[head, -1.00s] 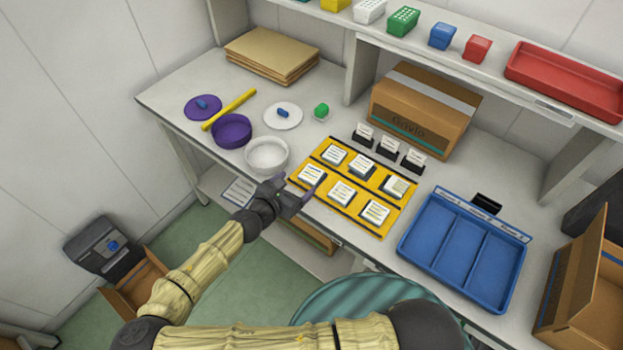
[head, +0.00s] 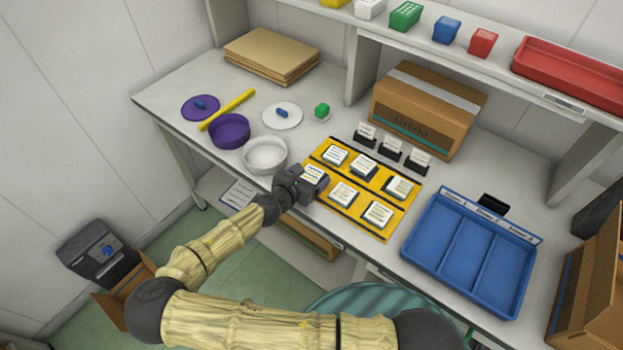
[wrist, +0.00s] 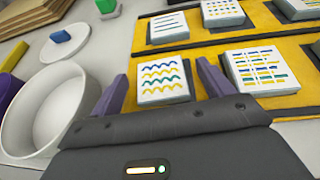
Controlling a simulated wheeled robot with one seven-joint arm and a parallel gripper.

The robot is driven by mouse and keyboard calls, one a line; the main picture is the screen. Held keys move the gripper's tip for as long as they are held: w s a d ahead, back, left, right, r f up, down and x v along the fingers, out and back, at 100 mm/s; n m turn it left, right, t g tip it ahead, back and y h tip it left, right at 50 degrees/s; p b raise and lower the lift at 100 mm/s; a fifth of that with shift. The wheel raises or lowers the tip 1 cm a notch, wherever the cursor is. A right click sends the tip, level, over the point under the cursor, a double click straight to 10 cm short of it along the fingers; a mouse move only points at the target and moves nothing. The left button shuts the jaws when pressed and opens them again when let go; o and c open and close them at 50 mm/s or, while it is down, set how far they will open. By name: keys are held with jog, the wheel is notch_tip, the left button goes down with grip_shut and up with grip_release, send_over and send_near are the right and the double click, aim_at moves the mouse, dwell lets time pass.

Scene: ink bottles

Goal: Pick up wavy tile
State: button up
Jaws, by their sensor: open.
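The wavy tile (wrist: 162,82) is white with yellow, blue and green wavy lines, and lies on the yellow mat (wrist: 211,46) at its front left corner. In the wrist view my gripper (wrist: 160,85) is open, with one purple finger on each side of the tile. The fingers do not visibly press on it. In the head view my gripper (head: 316,178) is over the mat's left front corner and partly hides the tile. Neighbouring tiles bear straight lines (wrist: 170,26) and dashed rows (wrist: 260,70).
A white bowl (head: 265,155) stands just left of the mat, close to my gripper. A purple bowl (head: 229,131) is further left. A blue divided tray (head: 470,250) lies to the right. Small black card holders (head: 390,151) stand behind the mat, before a cardboard box (head: 425,110).

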aim_at(309, 177)
jog(key=shift+w+d+f, duration=0.1)
jog(key=shift+w, duration=0.05)
jog(key=shift+c, duration=0.2)
jog(key=c, duration=1.1)
notch_tip(309, 177, up, 10)
jog(key=shift+r+b, duration=0.1)
jog(key=shift+b, duration=0.2)
